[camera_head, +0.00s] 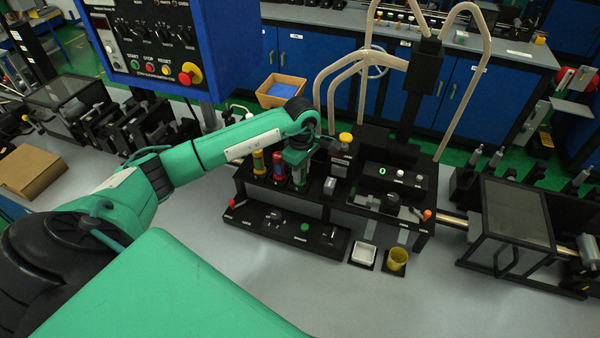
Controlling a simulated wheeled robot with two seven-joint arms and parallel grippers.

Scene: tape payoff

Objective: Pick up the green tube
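The green tube (299,178) stands in a black rack in the middle of the view, to the right of a red-topped tube (279,165) and a yellow-topped tube (259,162). My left arm reaches in from the left, and my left gripper (298,157) points down right over the green tube. The gripper and wrist hide the tube's upper part. The fingers are too small and dark to tell whether they are open or touch the tube. My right gripper is not in view.
A black panel (262,226) with knobs lies in front of the rack. A blue control box (150,45) hangs at upper left. The grey table's front is clear.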

